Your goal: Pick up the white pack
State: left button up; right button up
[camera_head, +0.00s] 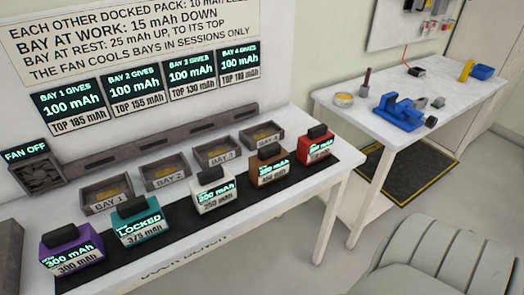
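The white pack (204,203) stands upright on the dark strip along the front of the bench, in the middle of a row of packs. It has a black handle on top, a lit green display and a printed label that seems to read 250 mAh. The teal pack (123,245) is to its left and the brown pack (255,180) to its right, with gaps on both sides. Nothing covers or touches the white pack. Neither of my grippers is in view.
A purple pack (90,262) and a red pack (304,158) end the row. Behind it, bay 1 (105,207), bay 2 (166,186), bay 3 (217,163) and bay 4 (263,143) hold no packs. A grey ribbed seat (435,256) stands at front right.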

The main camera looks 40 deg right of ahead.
aim_at(214, 188)
jog(key=l+z, duration=0.1)
jog(key=z, duration=0.75)
jog(key=l+u, duration=0.45)
jog(key=k, duration=0.05)
